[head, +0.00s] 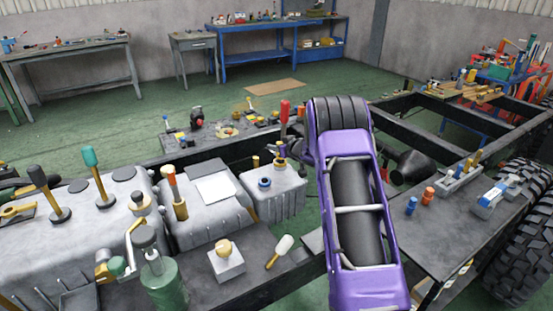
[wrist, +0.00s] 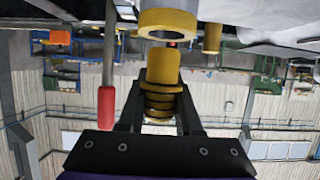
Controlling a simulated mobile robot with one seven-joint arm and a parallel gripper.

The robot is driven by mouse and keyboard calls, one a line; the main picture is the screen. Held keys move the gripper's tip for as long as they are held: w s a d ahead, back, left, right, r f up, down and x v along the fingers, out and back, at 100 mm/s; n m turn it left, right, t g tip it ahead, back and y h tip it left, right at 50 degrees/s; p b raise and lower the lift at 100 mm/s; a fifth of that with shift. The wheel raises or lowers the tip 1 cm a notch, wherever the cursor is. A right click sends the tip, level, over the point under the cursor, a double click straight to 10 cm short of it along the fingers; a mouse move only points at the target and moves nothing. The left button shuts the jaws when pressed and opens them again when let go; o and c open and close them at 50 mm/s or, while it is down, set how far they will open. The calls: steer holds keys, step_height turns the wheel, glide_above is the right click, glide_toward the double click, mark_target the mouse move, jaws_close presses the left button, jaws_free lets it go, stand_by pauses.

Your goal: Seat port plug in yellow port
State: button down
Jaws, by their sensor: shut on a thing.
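The port plug (wrist: 160,72) is a yellow ridged cylinder in the wrist view. My gripper (wrist: 159,100) is shut on it, with one dark finger on each side. The yellow port (wrist: 167,24) is a thick ring just beyond the plug's free end, at the top of the wrist view. A narrow gap seems to show between plug and ring; I cannot tell their exact alignment.
A red-handled tool (wrist: 106,108) stands upright close beside my gripper; it also shows in the head view (head: 285,110). A yellow post (wrist: 212,38) is on the other side. A grey tank with a blue ring (head: 265,183) stands left of my arm. Dark frame rails surround the area.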

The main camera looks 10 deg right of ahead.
steer(key=shift+f+b, duration=0.3)
steer(key=shift+f, duration=1.5)
steer(key=shift+f, duration=0.1)
steer(key=shift+f, duration=0.15)
steer(key=c, duration=0.6)
jaws_free()
steer(key=shift+f, duration=0.1)
steer(key=shift+s+r, duration=0.1)
steer(key=shift+r, duration=0.25)
steer(key=v, duration=1.1)
steer(key=shift+s+d+p, duration=0.15)
steer(key=shift+s+p, duration=0.25)
steer(key=shift+r, duration=0.15)
